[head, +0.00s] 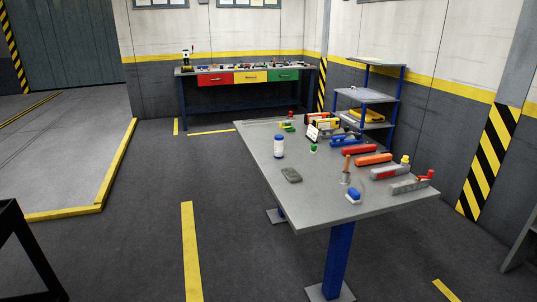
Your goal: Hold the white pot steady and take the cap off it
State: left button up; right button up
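A white pot (278,149) with a blue cap (278,138) stands upright near the left edge of the grey worktable (310,205). The cap sits on top of the pot. The pot looks small from here, and nothing touches it. Neither of my grippers shows in the head view.
A grey-green block (291,175) lies in front of the pot. Several tools and coloured boxes crowd the table's right side, including an orange one (373,159). A shelf (365,95) stands behind, and a drawer bench (250,77) stands at the wall. Open floor lies left of the table.

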aim_at(277, 145)
jog(key=i+l, duration=0.4)
jog(key=l, duration=0.15)
jog(key=i+j+z, duration=0.15)
jog(key=z, duration=0.2)
jog(key=i+j+z, duration=0.15)
jog(key=z, duration=0.2)
jog(key=i+j+z, duration=0.1)
jog(key=j, duration=0.25)
jog(key=i+j, duration=0.2)
jog(key=j, duration=0.15)
jog(key=i+j+z, duration=0.15)
jog(key=j, duration=0.2)
jog(key=i+j+z, duration=0.1)
jog(key=j, duration=0.25)
jog(key=i+j, duration=0.2)
jog(key=j, duration=0.2)
jog(key=i+j+z, duration=0.15)
jog(key=j, duration=0.2)
